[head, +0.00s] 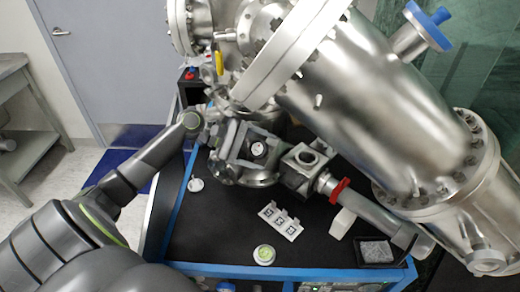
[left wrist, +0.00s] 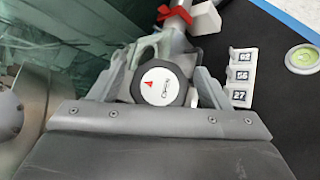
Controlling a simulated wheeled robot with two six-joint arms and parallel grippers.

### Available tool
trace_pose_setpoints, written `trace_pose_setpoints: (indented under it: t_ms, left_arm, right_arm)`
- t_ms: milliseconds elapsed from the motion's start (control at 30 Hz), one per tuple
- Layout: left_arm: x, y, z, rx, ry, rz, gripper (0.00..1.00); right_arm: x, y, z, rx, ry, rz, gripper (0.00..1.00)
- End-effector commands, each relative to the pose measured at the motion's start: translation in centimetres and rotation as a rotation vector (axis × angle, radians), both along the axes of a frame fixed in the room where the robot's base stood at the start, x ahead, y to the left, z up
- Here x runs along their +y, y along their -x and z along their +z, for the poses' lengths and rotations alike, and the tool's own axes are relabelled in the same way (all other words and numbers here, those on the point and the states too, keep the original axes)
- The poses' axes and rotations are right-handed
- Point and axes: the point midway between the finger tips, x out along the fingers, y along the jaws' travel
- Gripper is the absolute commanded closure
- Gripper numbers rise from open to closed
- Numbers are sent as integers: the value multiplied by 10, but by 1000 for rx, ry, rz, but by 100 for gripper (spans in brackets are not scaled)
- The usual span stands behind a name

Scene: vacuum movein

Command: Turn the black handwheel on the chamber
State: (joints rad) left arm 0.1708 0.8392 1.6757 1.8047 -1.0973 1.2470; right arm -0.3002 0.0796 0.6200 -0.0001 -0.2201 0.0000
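The black handwheel (head: 258,149) sits on the chamber's lower metal fittings in the head view. It has a white round face. In the left wrist view the handwheel (left wrist: 161,85) shows its white face with a red triangle. My left gripper (head: 244,142) reaches in from the left at the handwheel. In the left wrist view its two fingers (left wrist: 163,84) stand on either side of the handwheel, with small gaps visible, so it looks open around it. The wheel's far side is hidden. The steel chamber (head: 370,95) fills the upper right. My right gripper is not in view.
A white block with number tags (head: 280,220) and a round green-and-white disc (head: 264,254) lie on the black, blue-edged table (head: 215,235). A red-ringed pipe (head: 340,190) runs right of the handwheel. A small black tray (head: 376,251) lies at the table's front right.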

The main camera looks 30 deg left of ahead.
Motion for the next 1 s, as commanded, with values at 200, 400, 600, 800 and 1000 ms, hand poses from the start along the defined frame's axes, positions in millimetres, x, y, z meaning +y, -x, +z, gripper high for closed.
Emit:
trace_pose_setpoints:
  t_ms: [200, 400, 600, 800, 1000]
  left_arm:
    - [1, 1, 0, 0, 0, 0, 30]
    - [15, 9, 5, 2, -5, 2, 30]
    - [39, 23, 17, 2, -6, 2, 30]
    - [63, 38, 29, 4, -6, 2, 30]
    - [88, 52, 43, 6, -5, 2, 30]
  right_arm:
    - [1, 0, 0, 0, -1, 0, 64]
    - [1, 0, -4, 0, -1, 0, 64]
    - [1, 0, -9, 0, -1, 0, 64]
    - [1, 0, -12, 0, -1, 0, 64]
    - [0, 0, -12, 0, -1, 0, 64]
